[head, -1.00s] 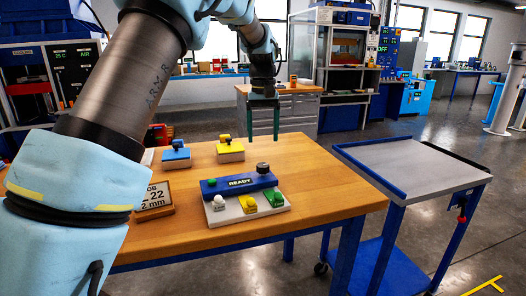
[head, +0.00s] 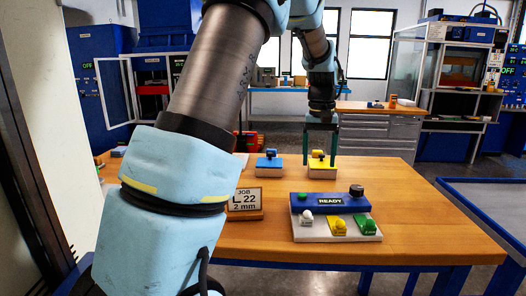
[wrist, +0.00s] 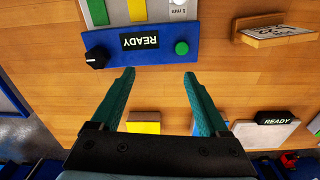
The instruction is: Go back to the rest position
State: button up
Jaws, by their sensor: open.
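My gripper (head: 320,158) hangs from my raised arm above the far part of the wooden table (head: 420,215), its two green fingers pointing down. The fingers hold nothing. A blue panel reading READY (head: 330,201), with a dark knob and a green button, stands on the table nearer the head camera; it also shows in the wrist view (wrist: 140,42), beyond the fingertips.
A job sign (head: 245,201) stands left of the panel. White, yellow and green pieces (head: 340,228) sit before the panel. A blue-edged cart (head: 490,200) stands at the right.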

jog(key=s+a+f, duration=0.3)
jog(key=s+a, duration=0.5)
jog(key=a, duration=0.4)
jog(key=s+a+f+n+t, duration=0.1)
jog(key=s+a+f, duration=0.3)
jog(key=s+a, duration=0.4)
jog(key=a, duration=0.4)
jog(key=shift+s+a+f, duration=0.15)
jog(key=shift+s+f, duration=0.15)
jog(key=shift+s, duration=0.1)
